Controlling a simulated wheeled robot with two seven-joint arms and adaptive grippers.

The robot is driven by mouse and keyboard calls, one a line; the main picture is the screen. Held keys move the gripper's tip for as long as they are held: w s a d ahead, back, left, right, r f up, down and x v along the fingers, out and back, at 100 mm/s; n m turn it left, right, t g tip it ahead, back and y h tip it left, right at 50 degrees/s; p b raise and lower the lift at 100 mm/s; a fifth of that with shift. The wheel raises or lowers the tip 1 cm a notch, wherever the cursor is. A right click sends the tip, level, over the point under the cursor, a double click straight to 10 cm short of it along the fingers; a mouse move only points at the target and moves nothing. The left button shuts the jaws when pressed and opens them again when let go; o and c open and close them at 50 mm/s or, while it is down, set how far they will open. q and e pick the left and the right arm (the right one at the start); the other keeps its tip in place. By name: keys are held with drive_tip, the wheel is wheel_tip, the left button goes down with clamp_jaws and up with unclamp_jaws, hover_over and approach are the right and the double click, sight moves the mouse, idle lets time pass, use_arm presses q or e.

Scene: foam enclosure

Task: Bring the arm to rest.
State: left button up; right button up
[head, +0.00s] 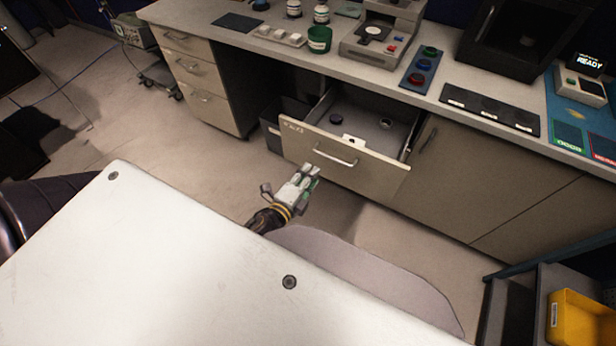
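My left gripper (309,176) is in the middle of the head view, just in front of the open drawer (345,152). Its fingers point toward the drawer front, below and left of the metal handle (335,157). A gap seems to separate it from the handle. It is small in the view, and I cannot tell whether its fingers are open or shut. Nothing shows held in it. My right gripper is not in view.
The open drawer juts out from the bench (465,88) and holds a dark round piece (336,118) and a ring-like piece (386,123). Several items stand on the benchtop, among them a green cup (319,39). A yellow bin (582,318) sits lower right.

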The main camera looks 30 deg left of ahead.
use_arm(q)
drive_tip(key=shift+f, duration=0.1)
idle(0.3)
drive_tip(key=s+a+f+n+g, duration=0.1)
drive_tip(key=s+f+n+g, duration=0.15)
drive_tip(key=f, duration=0.95)
drive_tip(key=s+f+n+g, duration=0.2)
drive_tip(key=s+f, duration=0.2)
drive_tip(key=f, duration=0.8)
drive_tip(key=s+a+f+n+g, duration=0.1)
drive_tip(key=s+f+n+g, duration=0.2)
drive_tip(key=f, duration=0.9)
drive_tip(key=s+a+f+n+g, duration=0.3)
drive_tip(key=s+a+f+n, duration=0.1)
drive_tip(key=s+f, duration=0.5)
drive_tip(key=s+a+f+n+g+y, duration=0.1)
drive_tip(key=s+a+f+n+g, duration=0.2)
drive_tip(key=s+f, duration=0.6)
drive_tip(key=s+a+n, duration=0.1)
drive_tip(key=s+a, duration=0.1)
drive_tip(key=s, duration=0.3)
drive_tip(key=shift+f+g, duration=0.35)
drive_tip(key=shift+w, duration=0.1)
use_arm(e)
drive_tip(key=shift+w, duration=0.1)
